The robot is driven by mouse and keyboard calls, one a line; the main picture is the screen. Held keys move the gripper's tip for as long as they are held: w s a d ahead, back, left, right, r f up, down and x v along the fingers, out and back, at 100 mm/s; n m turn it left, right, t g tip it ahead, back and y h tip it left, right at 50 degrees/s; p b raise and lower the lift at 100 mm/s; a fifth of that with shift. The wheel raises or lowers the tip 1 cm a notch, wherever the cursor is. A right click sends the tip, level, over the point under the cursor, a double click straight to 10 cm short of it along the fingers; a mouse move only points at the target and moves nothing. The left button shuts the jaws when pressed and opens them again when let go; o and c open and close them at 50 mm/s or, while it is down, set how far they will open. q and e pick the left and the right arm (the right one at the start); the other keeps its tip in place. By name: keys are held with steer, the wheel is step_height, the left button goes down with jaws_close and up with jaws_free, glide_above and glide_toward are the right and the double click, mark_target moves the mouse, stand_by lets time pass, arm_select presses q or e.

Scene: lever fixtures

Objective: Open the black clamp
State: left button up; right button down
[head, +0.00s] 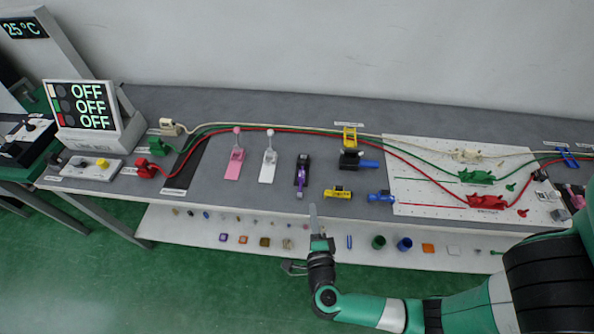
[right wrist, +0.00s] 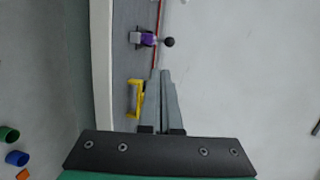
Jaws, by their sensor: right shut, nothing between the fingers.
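A black clamp with purple parts (head: 302,170) stands on the grey table, right of the white lever fixture. A purple fixture with a black ball knob (right wrist: 150,39) shows in the right wrist view, beyond my fingertips; it appears to be this clamp. My right gripper (head: 313,212) is shut and empty, just in front of the table edge and below the clamp, apart from it. Its closed fingers (right wrist: 164,80) also show in the right wrist view. My left gripper is in neither view.
Pink (head: 235,160) and white (head: 268,165) lever fixtures stand left of the clamp. A black fixture with a blue handle (head: 366,163) and a yellow fixture (head: 338,193) are to its right. Red and green cables run behind. A lower shelf (head: 190,237) holds small parts.

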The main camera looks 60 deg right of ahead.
steer(key=b+x, duration=0.1)
steer(key=x, duration=0.3)
steer(key=b+x, duration=0.1)
steer(key=x, duration=0.4)
steer(key=r+b+x, duration=0.1)
steer(key=b+x, duration=0.1)
steer(key=x, duration=0.2)
steer(key=shift+w, duration=0.45)
steer(key=shift+w+d+r, duration=0.15)
steer(key=shift+d, duration=0.15)
